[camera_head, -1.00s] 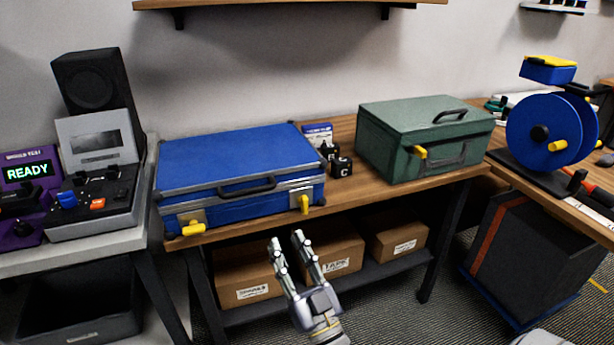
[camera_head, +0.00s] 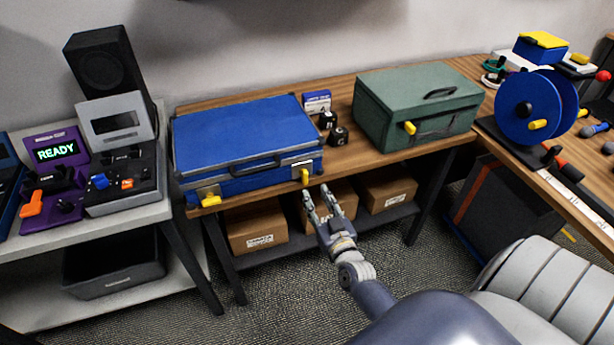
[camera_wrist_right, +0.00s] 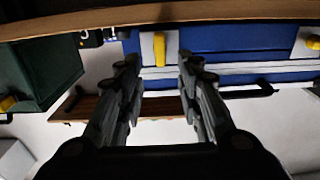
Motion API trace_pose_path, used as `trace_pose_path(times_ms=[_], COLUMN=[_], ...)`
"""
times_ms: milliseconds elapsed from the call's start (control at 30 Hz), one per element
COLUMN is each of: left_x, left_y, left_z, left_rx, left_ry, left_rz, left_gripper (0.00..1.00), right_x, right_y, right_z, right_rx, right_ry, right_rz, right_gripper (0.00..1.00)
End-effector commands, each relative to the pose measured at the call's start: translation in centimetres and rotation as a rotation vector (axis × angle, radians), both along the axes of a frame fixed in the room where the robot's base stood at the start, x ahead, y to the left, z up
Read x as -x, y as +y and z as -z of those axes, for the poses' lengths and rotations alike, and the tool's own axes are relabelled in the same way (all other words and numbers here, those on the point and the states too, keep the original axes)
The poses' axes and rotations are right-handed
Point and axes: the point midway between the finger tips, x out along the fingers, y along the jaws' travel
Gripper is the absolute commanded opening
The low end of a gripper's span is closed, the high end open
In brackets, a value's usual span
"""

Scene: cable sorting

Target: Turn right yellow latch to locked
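The blue case (camera_head: 235,137) lies closed on the wooden bench. Its right yellow latch (camera_head: 305,176) points straight down on the front face. The left yellow latch (camera_head: 211,200) lies nearly sideways. My right gripper (camera_head: 316,191) is open and empty, just in front of and slightly below the right latch. In the right wrist view, which looks upside down, the right latch (camera_wrist_right: 159,48) appears between the lines of the two open fingers (camera_wrist_right: 158,62), beyond their tips. No contact is visible. My left gripper is not in view.
A green case (camera_head: 415,108) with its own yellow latch stands to the right. Black cubes (camera_head: 338,135) sit between the cases. Cardboard boxes (camera_head: 258,232) fill the shelf below. The bench's front edge (camera_wrist_right: 190,15) runs close to the latch.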

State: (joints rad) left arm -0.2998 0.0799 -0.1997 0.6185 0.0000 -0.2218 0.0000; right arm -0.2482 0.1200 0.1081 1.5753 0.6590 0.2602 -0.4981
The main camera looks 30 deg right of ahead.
Motion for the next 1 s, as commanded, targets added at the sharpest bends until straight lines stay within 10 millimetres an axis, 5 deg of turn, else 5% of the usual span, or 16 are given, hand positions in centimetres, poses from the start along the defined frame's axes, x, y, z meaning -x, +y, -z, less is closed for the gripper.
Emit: trace_pose_path(times_ms=[400,867,1000], left_x=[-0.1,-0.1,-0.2], left_y=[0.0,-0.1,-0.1], left_z=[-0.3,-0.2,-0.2], left_rx=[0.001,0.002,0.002], left_ry=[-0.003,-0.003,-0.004], left_rz=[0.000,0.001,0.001], left_gripper=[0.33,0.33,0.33], right_x=[-6.8,-7.9,-7.9], right_y=[-1.6,-1.9,-1.9], right_z=[-0.1,-0.1,-0.1], right_rx=[0.000,0.000,0.000], right_ry=[-0.002,-0.001,-0.001], right_rz=[-0.001,0.000,0.000], right_gripper=[0.33,0.33,0.06])
